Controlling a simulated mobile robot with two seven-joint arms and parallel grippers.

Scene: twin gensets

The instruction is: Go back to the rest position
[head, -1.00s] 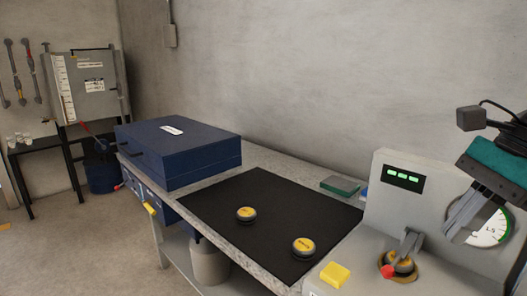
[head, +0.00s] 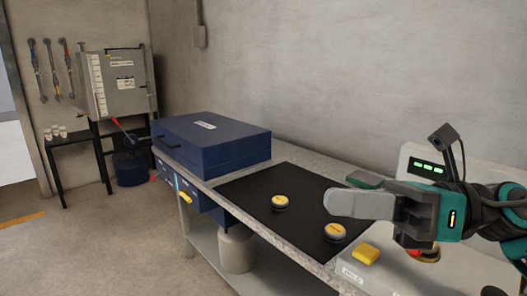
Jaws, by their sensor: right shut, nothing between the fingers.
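My right gripper (head: 332,204) comes in from the right edge in the head view. It is shut and empty, its grey fingers pointing left. In the picture it lies in front of the right part of the black mat (head: 242,189) and the grey console (head: 402,166). It covers much of the console, including its dial. My left gripper is not in view.
Two dark round pieces with yellow tops, one left (head: 280,202) and one right (head: 335,232), sit on the mat. A blue case (head: 212,146) stands on the bench behind. A yellow block (head: 366,255) is at the console's front. Open floor (head: 95,240) lies left.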

